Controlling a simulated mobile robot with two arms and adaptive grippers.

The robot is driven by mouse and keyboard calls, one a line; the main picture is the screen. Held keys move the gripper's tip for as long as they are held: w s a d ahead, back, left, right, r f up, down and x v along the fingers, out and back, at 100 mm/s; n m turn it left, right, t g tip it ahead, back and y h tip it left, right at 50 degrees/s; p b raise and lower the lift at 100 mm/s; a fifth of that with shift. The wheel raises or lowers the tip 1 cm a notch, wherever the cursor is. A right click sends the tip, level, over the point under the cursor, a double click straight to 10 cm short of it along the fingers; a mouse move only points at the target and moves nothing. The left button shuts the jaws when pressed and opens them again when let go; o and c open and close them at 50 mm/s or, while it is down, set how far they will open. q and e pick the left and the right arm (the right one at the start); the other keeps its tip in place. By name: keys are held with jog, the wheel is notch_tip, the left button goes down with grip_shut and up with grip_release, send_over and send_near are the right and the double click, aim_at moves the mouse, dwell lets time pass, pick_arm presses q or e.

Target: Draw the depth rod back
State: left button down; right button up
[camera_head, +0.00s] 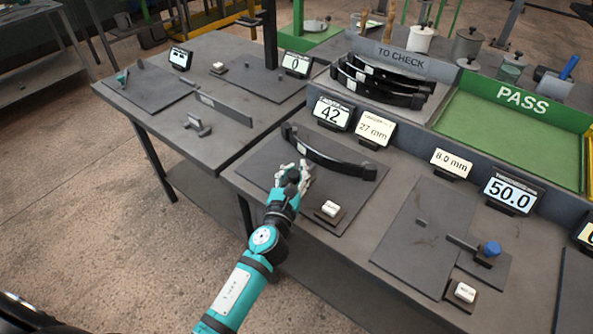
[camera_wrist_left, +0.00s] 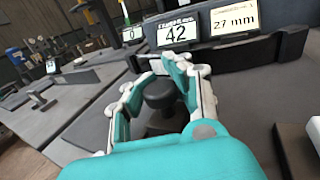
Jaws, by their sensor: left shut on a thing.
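My left gripper (camera_head: 296,174) reaches over the near edge of the middle bench in the head view. In the left wrist view its fingers (camera_wrist_left: 165,85) stand on both sides of a dark round knob (camera_wrist_left: 159,94), which looks like the depth rod's end, and are shut on it. The rod below the knob is mostly hidden. A black curved leaf spring (camera_head: 335,157) lies on the dark plate just behind the gripper. The display behind it (camera_head: 332,113) reads 42, and the card beside it (camera_head: 375,130) reads 27 mm. My right gripper is in neither view.
A white button block (camera_head: 330,209) sits right of the gripper. The TO CHECK tray (camera_head: 402,60) holds several black springs; the green PASS tray (camera_head: 520,135) is empty. A blue-knobbed gauge (camera_head: 489,249) stands at the right. The left bench has a small dark fixture (camera_head: 197,125).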

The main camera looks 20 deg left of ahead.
aim_at(291, 179)
pick_arm(q)
jog(key=shift+s+d+f, duration=0.1)
jog(key=shift+d, duration=0.15)
jog(key=shift+s+a+f, duration=0.1)
jog(key=shift+s+a, duration=0.05)
jog(key=shift+s, duration=0.35)
jog(key=shift+s+a+f, duration=0.1)
jog(key=shift+s+a, duration=0.05)
jog(key=shift+s, duration=0.3)
jog(key=shift+s+a+f, duration=0.1)
jog(key=shift+s, duration=0.15)
jog(key=shift+f, duration=0.25)
jog(key=c, duration=1.7)
grip_release()
jog(key=shift+s+r, duration=0.1)
jog(key=shift+s, duration=0.05)
jog(key=shift+c, duration=0.2)
jog(key=o, duration=0.4)
jog(key=shift+s+a+r, duration=0.15)
jog(key=shift+s+r, duration=0.35)
jog(key=shift+s, duration=0.25)
jog(key=shift+o, duration=1.4)
jog(key=shift+r, duration=0.1)
jog(key=shift+o, duration=0.3)
jog(key=shift+w+a, duration=0.1)
jog(key=shift+w, duration=0.25)
jog(key=s, duration=1.2)
jog(key=shift+d, duration=0.3)
